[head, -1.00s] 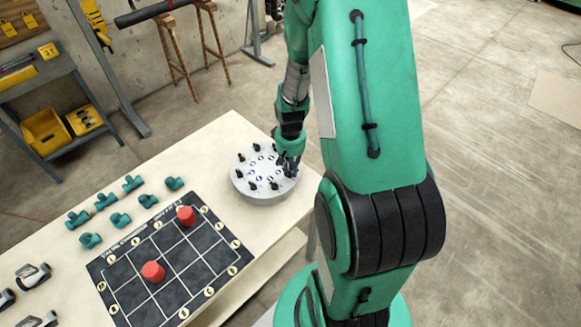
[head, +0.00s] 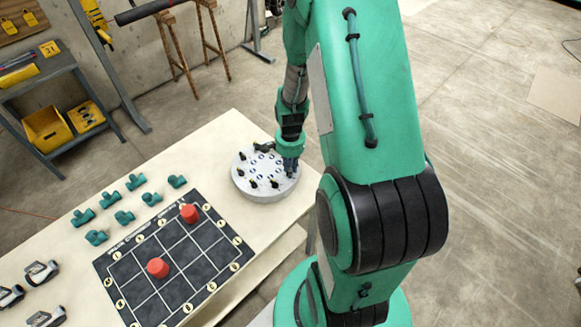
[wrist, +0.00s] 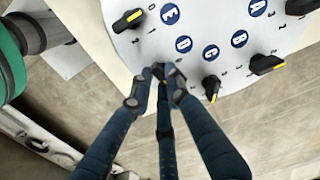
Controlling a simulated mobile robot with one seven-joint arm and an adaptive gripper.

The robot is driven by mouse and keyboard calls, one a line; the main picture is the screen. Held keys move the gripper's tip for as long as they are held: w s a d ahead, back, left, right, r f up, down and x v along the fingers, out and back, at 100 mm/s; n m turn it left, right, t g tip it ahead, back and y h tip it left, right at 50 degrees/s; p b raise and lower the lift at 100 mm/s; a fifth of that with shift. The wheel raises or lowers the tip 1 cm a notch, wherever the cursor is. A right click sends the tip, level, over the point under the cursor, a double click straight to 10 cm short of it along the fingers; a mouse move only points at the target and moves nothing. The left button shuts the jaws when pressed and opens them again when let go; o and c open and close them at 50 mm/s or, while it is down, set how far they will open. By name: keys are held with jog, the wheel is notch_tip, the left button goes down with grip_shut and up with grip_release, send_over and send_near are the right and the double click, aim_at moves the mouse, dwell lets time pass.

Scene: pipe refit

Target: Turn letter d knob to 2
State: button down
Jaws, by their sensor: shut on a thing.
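The round white dial plate (head: 253,190) stands on the right end of the table and carries several black knobs around a ring of blue letter discs. In the wrist view, the letter d disc (wrist: 183,44) sits just above my fingertips. My gripper (wrist: 166,76) is shut on the letter d knob (wrist: 178,74), which is mostly hidden between the fingers; a bit of yellow shows there. Its pointed-to number cannot be read. In the head view, my gripper (head: 290,168) reaches down to the dial's right side.
Neighbouring knobs stand close: one at left (wrist: 128,20) and another just right (wrist: 211,87) of my fingers. On the table lie a dark grid mat (head: 190,262) with two red pieces (head: 157,267), and several green pipe fittings (head: 124,217).

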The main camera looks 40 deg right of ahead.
jog(key=m+p, duration=0.1)
jog(key=m, duration=0.3)
jog(key=shift+m, duration=0.3)
jog(key=shift+a+m+p, duration=0.1)
jog(key=shift+m+p, duration=0.2)
jog(key=shift+m, duration=1.6)
jog(key=shift+w, duration=0.1)
jog(key=c, duration=1.7)
grip_release()
jog(key=shift+o, duration=0.2)
notch_tip(320, 180, up, 12)
